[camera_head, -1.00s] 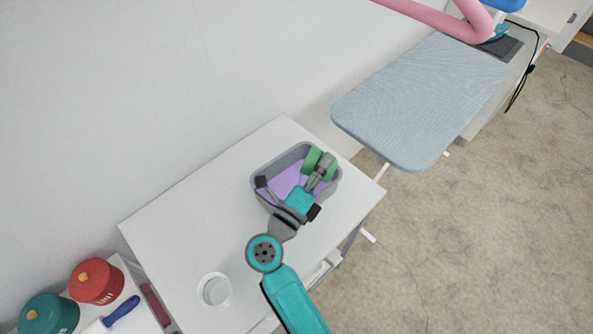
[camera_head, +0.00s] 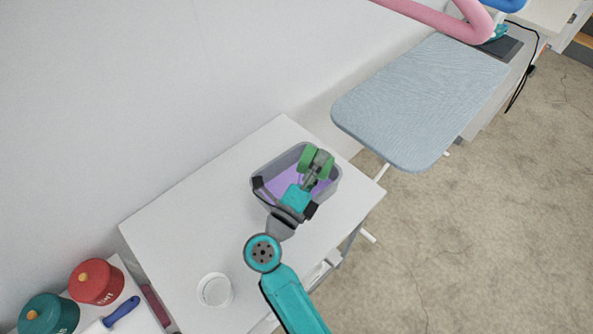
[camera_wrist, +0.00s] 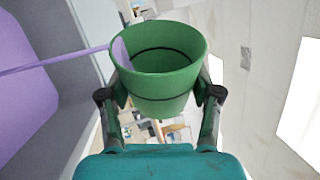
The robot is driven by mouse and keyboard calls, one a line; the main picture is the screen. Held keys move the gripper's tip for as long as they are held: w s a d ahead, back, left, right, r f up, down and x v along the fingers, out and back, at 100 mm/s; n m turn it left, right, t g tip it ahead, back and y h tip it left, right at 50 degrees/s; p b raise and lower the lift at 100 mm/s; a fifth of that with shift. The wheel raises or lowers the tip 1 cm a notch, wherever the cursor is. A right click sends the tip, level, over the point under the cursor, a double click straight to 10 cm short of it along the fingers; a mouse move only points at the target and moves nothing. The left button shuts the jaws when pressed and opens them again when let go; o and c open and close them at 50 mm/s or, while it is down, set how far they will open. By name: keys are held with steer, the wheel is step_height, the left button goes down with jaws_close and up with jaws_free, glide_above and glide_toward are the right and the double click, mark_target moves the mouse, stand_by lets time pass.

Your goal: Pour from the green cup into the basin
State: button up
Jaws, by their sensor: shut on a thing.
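The green cup (camera_head: 325,161) is over the right part of the grey basin (camera_head: 262,167) in the head view. My gripper (camera_head: 316,172) is shut on the cup, a finger on each side, as the wrist view (camera_wrist: 160,95) shows. The cup (camera_wrist: 158,92) is tilted, and a thin purple stream (camera_wrist: 60,60) runs from its rim to the left. A little purple shows inside the rim; the rest of the visible inside looks empty. Purple liquid (camera_head: 283,181) covers the basin floor. My gripper hides part of the basin.
The basin stands on a white table (camera_head: 190,230) with a white cup (camera_head: 214,290) near its front. Red (camera_head: 97,282) and teal (camera_head: 48,315) canisters and a blue-handled tool (camera_head: 122,310) are at lower left. An ironing board (camera_head: 420,100) stands beyond the table.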

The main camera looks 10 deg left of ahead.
steer(key=shift+a+r+n, duration=0.15)
steer(key=shift+r+n, duration=0.1)
steer(key=shift+n, duration=0.55)
steer(key=shift+d+f+m, duration=0.15)
steer(key=shift+f+m, duration=0.05)
steer(key=shift+m, duration=0.4)
steer(key=shift+d+f+m, duration=0.1)
steer(key=shift+f+m, duration=0.1)
steer(key=shift+m, duration=0.4)
steer(key=shift+s+d+f+m+g, duration=0.15)
steer(key=shift+d+f+m+g, duration=0.2)
steer(key=shift+d+m, duration=0.4)
steer(key=shift+f+m+h, duration=0.2)
steer(key=shift+m+h, duration=0.1)
steer(key=shift+m, duration=0.45)
steer(key=shift+g, duration=0.25)
